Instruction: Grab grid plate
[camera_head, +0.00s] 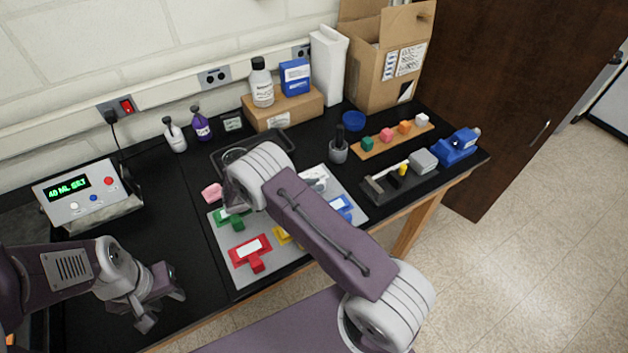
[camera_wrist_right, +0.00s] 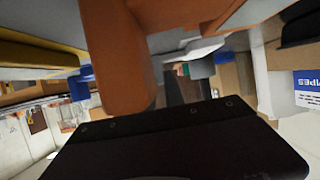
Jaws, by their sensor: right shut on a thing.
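A grey flat board (camera_head: 270,280) with coloured blocks and labels lies near the table's front edge in the head view; I cannot tell whether it is the grid plate. My right arm crosses over this board, and its fingers are hidden there behind my wrist. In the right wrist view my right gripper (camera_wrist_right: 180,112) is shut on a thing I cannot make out. A large orange-brown shape (camera_wrist_right: 122,60) fills the upper middle of that view, very close. My left gripper (camera_head: 162,305) is open and empty over the table's left front.
A control box (camera_head: 86,194) with a green display stands at the left. A dark tray (camera_head: 282,138) lies behind the board. A wooden strip with coloured cubes (camera_head: 372,150), a tool tray (camera_head: 385,192) and a blue vise (camera_head: 458,147) stand to the right. Cardboard boxes stand at the back.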

